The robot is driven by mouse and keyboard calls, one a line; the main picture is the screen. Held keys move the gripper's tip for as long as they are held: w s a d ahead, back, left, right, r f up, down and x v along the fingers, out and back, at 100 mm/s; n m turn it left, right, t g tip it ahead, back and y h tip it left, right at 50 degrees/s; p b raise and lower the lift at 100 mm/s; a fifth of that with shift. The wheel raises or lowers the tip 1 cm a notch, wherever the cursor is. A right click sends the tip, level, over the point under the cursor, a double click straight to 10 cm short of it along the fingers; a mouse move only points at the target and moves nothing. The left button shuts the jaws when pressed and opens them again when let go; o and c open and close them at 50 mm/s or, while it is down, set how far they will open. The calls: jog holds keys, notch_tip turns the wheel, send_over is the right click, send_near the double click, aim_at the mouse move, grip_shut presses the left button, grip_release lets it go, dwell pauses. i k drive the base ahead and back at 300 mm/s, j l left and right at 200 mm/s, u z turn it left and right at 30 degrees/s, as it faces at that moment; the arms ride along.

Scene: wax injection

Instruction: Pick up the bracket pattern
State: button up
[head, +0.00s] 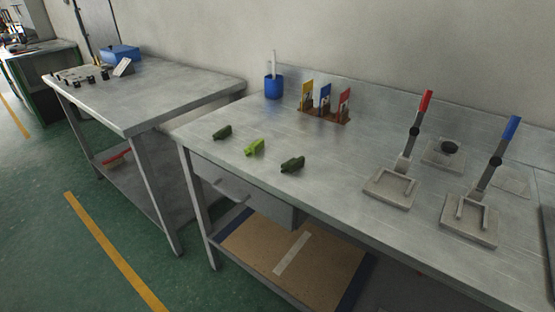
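Three small green parts lie apart in a row near the front left edge of the right metal table, in the head view. The left one is a dark green part (222,132), the middle one is a bright lime green part (254,147), and the right one is a dark green part (292,165). Which of them is the bracket pattern I cannot tell at this size. Nothing touches them. My gripper is not in view.
The metal table (370,135) also bears a blue cup (273,88), a rack (325,115) with coloured tags, and two lever clamps with a red handle (425,103) and a blue handle (513,128). Another table (165,95) stands left, across a gap. Green floor is clear in front.

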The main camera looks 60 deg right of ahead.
aim_at(255, 147)
jog(key=z, duration=1.95)
jog(key=i+l+u, duration=0.15)
jog(key=u, duration=0.25)
jog(key=i+l+u, duration=0.15)
jog(key=u, duration=0.2)
jog(key=i+l+u, duration=0.1)
jog(key=l+u, duration=0.3)
jog(key=i+l+u, duration=0.1)
jog(key=u, duration=0.25)
